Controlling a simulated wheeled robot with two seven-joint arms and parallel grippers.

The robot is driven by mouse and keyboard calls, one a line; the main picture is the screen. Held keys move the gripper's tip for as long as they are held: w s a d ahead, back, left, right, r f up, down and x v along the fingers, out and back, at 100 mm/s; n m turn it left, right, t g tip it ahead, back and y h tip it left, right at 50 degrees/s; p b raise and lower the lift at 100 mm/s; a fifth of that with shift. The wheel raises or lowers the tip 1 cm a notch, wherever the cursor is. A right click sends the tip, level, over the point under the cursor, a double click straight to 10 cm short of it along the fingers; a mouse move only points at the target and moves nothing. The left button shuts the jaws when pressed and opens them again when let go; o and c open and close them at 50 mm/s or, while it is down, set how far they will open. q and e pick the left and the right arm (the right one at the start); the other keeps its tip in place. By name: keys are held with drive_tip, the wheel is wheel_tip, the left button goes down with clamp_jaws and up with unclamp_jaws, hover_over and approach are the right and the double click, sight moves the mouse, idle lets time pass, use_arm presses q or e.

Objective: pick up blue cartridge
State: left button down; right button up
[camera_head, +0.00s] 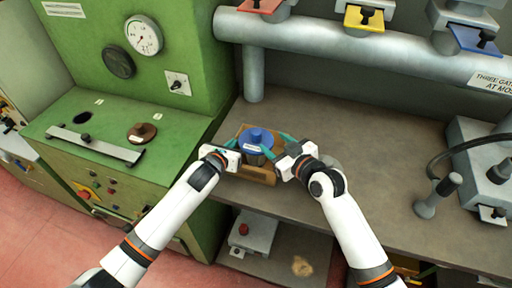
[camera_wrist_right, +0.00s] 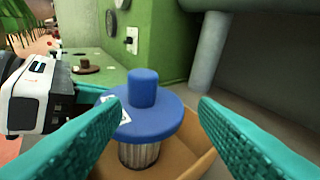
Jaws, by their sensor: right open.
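The blue cartridge (camera_head: 257,138) stands upright in a shallow tan tray (camera_head: 262,177) on the grey-brown bench. In the right wrist view the cartridge (camera_wrist_right: 141,112) has a round knob, a wide blue flange with a white label, and a ribbed pale body below. My right gripper (camera_head: 277,147) is open, its teal fingers pointing toward the cartridge; in its wrist view the cartridge shows between the fingers (camera_wrist_right: 160,108). My left gripper (camera_head: 226,156) is beside the tray's left side, close to the cartridge; its fingers are largely hidden.
A green machine (camera_head: 120,140) with gauges and a brown knob (camera_head: 141,132) stands at the left. A grey pipe (camera_head: 320,37) with red, yellow and blue tagged fittings runs behind. A grey device with a lever (camera_head: 437,195) is at the right. The bench between is mostly clear.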

sight(259, 138)
drive_tip(key=s+m+t, duration=0.3)
drive_tip(key=s, duration=0.2)
drive_tip(key=x, duration=0.5)
drive_tip(key=shift+w+a+f, duration=0.1)
drive_tip(key=shift+w+f, duration=0.15)
drive_tip(key=shift+w, duration=0.1)
drive_tip(key=shift+x, duration=2.8)
drive_tip(key=shift+s+a+f, duration=0.1)
drive_tip(key=shift+s+a, duration=0.05)
drive_tip(key=shift+a, duration=0.05)
clamp_jaws()
